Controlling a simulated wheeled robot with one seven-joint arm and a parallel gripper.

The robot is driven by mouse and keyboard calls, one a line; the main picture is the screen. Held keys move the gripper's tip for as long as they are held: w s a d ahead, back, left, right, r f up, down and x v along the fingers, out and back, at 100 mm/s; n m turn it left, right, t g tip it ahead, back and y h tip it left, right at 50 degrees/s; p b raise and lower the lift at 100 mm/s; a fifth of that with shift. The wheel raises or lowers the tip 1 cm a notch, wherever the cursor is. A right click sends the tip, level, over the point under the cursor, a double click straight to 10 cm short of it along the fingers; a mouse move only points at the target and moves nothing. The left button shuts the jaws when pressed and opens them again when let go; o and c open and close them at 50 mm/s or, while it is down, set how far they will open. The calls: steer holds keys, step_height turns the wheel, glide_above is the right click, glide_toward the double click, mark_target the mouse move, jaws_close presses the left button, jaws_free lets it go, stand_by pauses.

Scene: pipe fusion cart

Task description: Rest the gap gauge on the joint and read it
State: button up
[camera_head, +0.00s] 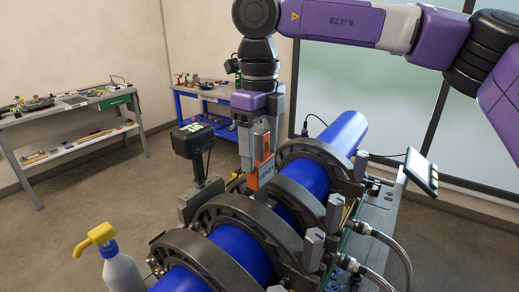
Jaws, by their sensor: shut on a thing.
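My gripper (255,148) hangs from the purple arm above the middle of the pipe cart. It is shut on an upright grey and orange tool, which looks like the gap gauge (266,172). The gauge's lower end is close to the blue pipe (305,178), between the black clamp rings. I cannot tell whether it touches the pipe. The joint itself is hidden behind the clamps and the gauge. The gauge's reading is not legible from here.
Several black clamp rings (222,212) circle the pipe. A black boxy device (192,140) stands left of the gripper. A control panel (421,172) and hoses are on the right. Workbenches (70,108) stand behind.

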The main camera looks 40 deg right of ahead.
mark_target(260, 131)
steer(key=shift+s+f+b, duration=0.1)
steer(key=shift+f+b, duration=0.35)
steer(key=shift+f, duration=0.15)
stand_by(2.9)
steer(key=shift+r, duration=0.15)
steer(key=shift+r+p, duration=2.35)
steer(key=shift+r, duration=1.2)
